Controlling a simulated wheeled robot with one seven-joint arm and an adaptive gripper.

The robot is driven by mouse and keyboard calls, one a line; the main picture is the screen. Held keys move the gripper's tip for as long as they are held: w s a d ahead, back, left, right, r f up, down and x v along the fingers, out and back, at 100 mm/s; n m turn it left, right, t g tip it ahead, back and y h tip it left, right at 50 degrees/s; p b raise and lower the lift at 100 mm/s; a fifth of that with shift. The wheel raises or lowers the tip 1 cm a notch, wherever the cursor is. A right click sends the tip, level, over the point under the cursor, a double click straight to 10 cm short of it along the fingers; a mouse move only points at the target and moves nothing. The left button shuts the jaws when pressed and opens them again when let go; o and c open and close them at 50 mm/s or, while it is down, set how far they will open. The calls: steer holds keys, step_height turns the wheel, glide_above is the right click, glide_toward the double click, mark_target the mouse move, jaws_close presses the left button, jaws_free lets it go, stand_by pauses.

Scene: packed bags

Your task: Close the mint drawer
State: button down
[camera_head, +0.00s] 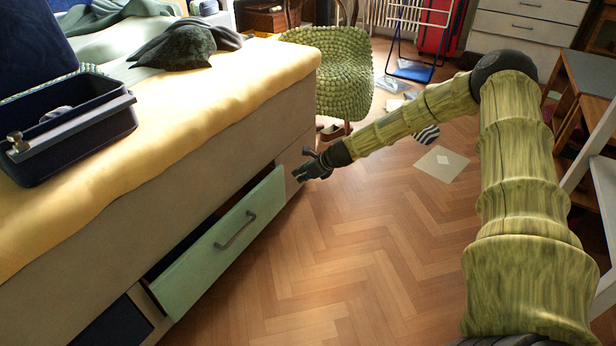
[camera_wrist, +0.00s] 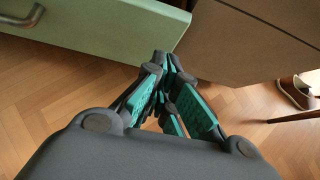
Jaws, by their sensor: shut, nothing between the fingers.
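The mint drawer (camera_head: 220,246) stands pulled out from the side of the bed base (camera_head: 160,215), with a dark gap behind its front. A grey bar handle (camera_head: 236,231) sits on its front. In the wrist view the drawer front (camera_wrist: 120,22) crosses the upper left, with part of its handle (camera_wrist: 20,20) at the left edge. My gripper (camera_head: 303,170) is beside the drawer's far end, apart from the handle.
A green scaly chair (camera_head: 335,75) stands past the bed's far corner. A shoe (camera_wrist: 296,92) is at the right in the wrist view. The parquet floor (camera_head: 340,260) before the drawer is clear.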

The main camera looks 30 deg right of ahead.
steer(key=shift+w+a+f+b, duration=0.2)
steer(key=shift+w+a+b, duration=0.2)
steer(key=shift+w, duration=0.35)
steer(key=shift+w+a+f+b, duration=0.2)
steer(key=shift+w+a+b, duration=0.2)
steer(key=shift+w, duration=0.35)
steer(key=shift+w+a+f+b, duration=0.25)
steer(key=shift+w+a, duration=0.2)
steer(key=shift+w, duration=0.4)
steer(key=shift+r, duration=0.1)
